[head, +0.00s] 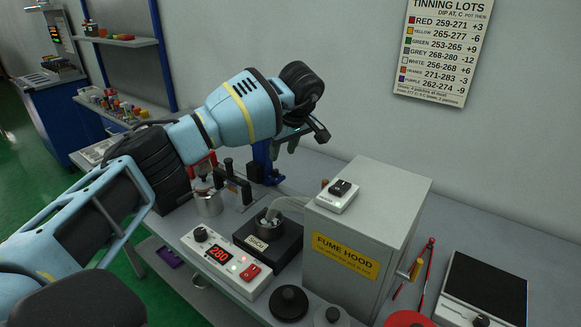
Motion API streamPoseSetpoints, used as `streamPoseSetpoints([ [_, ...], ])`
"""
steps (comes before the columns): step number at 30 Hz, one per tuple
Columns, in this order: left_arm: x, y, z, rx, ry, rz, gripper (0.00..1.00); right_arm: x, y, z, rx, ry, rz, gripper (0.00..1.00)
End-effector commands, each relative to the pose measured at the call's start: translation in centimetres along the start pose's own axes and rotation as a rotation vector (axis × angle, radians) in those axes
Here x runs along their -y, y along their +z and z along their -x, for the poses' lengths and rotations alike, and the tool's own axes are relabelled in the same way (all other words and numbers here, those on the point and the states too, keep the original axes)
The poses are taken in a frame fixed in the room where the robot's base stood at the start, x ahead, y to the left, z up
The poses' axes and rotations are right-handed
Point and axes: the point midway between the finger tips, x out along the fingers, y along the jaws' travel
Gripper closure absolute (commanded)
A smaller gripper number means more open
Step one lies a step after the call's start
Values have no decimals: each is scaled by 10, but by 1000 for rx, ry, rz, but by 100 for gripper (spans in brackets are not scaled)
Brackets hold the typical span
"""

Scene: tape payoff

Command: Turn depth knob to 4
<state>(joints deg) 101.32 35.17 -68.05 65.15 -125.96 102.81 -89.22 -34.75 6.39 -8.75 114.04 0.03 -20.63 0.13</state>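No knob marked depth can be made out. A blue upright post (263,160) stands at the back of the bench, partly behind my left arm. My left gripper (286,146) hangs above and beside this post, near the wall. Its fingers are small and dark, and I cannot tell their gap. Nothing is seen held in it. A white controller (226,262) with a red 280 display has a black knob (200,234) at its left end, well below and left of the gripper. My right gripper is not in view.
A solder pot (268,245) sits behind the controller. The grey fume hood (359,245) stands right of it, with a small white box (336,197) on top. Red-handled pliers (424,272) and a black-topped device (483,285) lie farther right. A tinning chart (443,50) hangs on the wall.

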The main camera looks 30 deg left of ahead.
Motion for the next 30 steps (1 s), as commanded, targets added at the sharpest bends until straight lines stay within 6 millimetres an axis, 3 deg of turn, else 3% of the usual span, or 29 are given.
streamPoseSetpoints([
  [10, 2, -3, -7, -2, -3, -1, 62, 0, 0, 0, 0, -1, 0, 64],
  [21, 2, -2, -59, -1, -4, 0, 62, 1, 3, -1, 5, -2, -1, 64],
  [30, 2, -3, -79, -2, -2, 0, 62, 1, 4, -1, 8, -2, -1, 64],
])
